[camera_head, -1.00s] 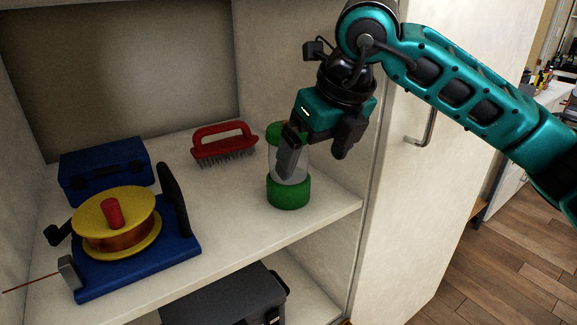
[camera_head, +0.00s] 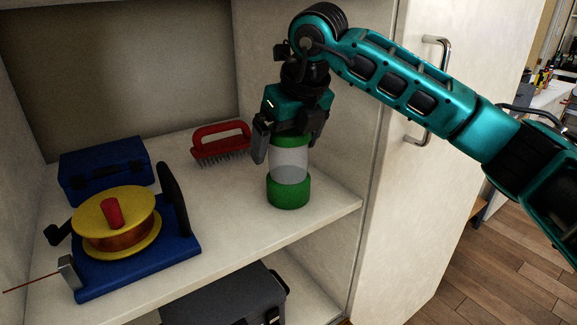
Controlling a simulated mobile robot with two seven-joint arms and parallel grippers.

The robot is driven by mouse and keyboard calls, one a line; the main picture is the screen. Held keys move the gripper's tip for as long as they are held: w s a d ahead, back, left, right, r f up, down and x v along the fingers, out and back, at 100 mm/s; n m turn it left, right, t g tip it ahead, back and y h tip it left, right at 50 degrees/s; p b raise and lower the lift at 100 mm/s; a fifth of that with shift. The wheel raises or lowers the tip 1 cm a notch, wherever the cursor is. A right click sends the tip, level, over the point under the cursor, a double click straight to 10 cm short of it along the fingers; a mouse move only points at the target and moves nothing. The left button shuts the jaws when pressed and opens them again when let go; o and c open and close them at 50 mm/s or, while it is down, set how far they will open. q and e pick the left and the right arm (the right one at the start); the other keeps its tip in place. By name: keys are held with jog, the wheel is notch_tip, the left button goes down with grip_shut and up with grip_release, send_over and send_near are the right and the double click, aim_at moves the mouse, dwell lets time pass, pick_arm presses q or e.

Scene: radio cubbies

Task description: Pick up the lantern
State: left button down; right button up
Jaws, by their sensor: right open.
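The lantern (camera_head: 289,166) is a cylinder with a green base, a pale clear middle and a green top. It stands upright on the shelf near its right front. My right gripper (camera_head: 285,152) is open and points down over the lantern's top, one finger at its left side and the other at its upper right. I cannot tell whether the fingers touch it. My left gripper does not show.
A red brush (camera_head: 222,145) lies behind and left of the lantern. A blue case (camera_head: 106,170) and a blue-based wire spool (camera_head: 115,218) stand at the left. The cubby's side wall (camera_head: 350,100) is close on the right. A dark case (camera_head: 225,300) sits below.

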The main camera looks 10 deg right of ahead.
jog(key=c, duration=1.2)
jog(key=shift+c, duration=0.3)
jog(key=shift+r, duration=0.15)
